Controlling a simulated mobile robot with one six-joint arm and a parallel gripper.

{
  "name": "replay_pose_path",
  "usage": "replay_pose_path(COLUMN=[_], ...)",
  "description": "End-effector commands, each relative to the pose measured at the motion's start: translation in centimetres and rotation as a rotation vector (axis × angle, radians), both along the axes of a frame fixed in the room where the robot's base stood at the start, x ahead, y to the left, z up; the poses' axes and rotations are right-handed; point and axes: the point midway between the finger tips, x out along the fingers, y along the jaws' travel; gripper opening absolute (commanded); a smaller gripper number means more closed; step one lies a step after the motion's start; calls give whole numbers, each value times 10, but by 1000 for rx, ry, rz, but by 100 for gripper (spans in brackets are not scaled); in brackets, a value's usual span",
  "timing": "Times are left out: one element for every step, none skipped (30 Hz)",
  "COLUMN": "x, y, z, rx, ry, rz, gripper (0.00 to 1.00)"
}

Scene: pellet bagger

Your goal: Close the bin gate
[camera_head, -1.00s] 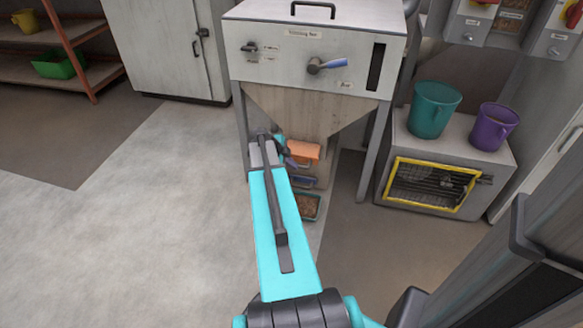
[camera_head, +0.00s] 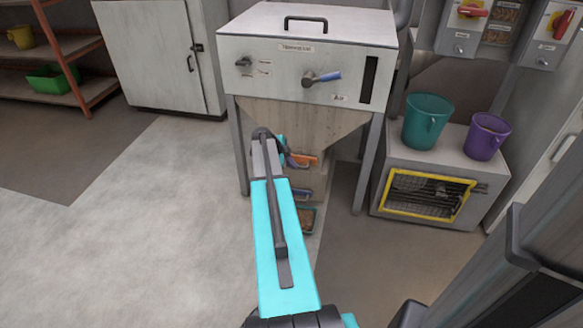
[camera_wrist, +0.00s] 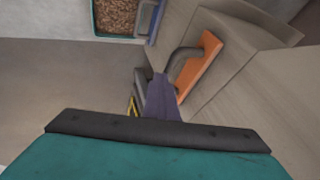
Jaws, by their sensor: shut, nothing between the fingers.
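The bin gate, which I take to be the orange plate (camera_head: 304,160) below the hopper, is partly hidden by my arm in the head view. In the wrist view the orange plate (camera_wrist: 203,62) is tilted against the beige hopper wall, with a dark curved handle (camera_wrist: 180,60) on its left side. My gripper (camera_wrist: 158,82) is shut and empty. Its tip is at the lower end of that handle; I cannot tell whether they touch. In the head view my gripper is mostly hidden behind my teal arm.
A teal-rimmed tray of brown pellets (camera_wrist: 117,15) lies on the floor below the hopper. The hopper body (camera_head: 308,60) stands on grey legs. Right of it, a low cabinet (camera_head: 440,165) carries a teal bucket (camera_head: 425,122) and a purple bucket (camera_head: 486,136). The floor at left is clear.

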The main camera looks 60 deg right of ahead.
Motion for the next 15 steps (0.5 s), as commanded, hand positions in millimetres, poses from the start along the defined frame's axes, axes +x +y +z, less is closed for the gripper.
replay_pose_path(x=[1,1,1,1,1,1,1,1,1,1,1,0,0,0,0], y=[-5,-5,-6,-6,-6,-6,-6,-6,-6,-6,-6,-5,-4,-3,-1], z=[1,1,1,1,1,1,1,1,1,2,2,2,2,2,3], rx=[-11,-12,-12,-12,-13,-13,-13,-14,-14,-14,-14,-14,-14,-14,-14], ry=[-5,-5,-5,-5,-4,-4,-5,-4,-4,-4,-4,-3,-3,-3,-3], rz=[5,5,5,5,5,5,5,5,4,4,5,4,4,4,4], gripper=[0,0,0,0,0,0,0,0,0,0,0,0,0,0,0])
